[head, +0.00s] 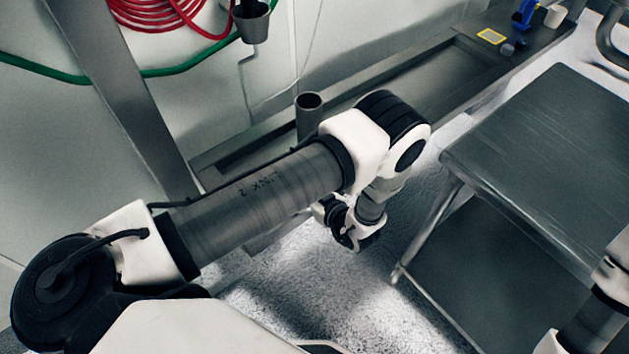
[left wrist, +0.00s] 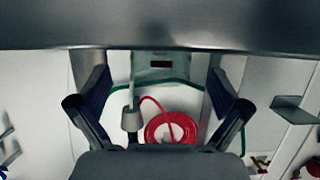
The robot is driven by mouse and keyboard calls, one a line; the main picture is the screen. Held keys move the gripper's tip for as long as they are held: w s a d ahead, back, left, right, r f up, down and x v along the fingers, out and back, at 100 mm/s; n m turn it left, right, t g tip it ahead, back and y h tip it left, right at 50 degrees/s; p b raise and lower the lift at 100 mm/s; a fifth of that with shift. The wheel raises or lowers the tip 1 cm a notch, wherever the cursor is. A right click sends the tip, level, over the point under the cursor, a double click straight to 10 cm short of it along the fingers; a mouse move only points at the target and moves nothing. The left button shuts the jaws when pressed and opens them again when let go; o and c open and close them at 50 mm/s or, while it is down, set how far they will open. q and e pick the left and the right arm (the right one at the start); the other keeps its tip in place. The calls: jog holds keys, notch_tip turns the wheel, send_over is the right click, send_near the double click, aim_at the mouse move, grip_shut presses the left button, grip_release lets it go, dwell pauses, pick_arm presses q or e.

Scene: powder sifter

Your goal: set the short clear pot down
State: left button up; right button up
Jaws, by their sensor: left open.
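I cannot make out a short clear pot in either view. In the left wrist view my left gripper (left wrist: 158,108) is open, its two dark fingers wide apart, with nothing seen between them but the background. In the head view my left arm reaches in from the left and bends downward past the bench; its gripper end is too hidden to make out. Only part of my right arm shows at the lower right edge of the head view, and its gripper is out of frame.
A metal table (head: 560,150) with a lower shelf stands at the right. A long metal bench (head: 400,88) runs along the wall, with a yellow-framed item (head: 491,36) and a white cup (head: 555,17) at its far end. A red hose (head: 160,14) hangs on the wall.

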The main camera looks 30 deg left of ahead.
pick_arm(q)
jog(key=p+v, duration=0.1)
jog(key=p, duration=0.2)
jog(key=p+v, duration=0.2)
jog(key=p, duration=0.1)
jog(key=shift+s+d+r+p, duration=0.15)
jog(key=shift+r+p, duration=0.25)
jog(key=shift+r, duration=0.05)
jog(key=shift+s+d+f+p, duration=0.15)
jog(key=shift+d+f+p, duration=0.15)
jog(key=shift+p, duration=0.1)
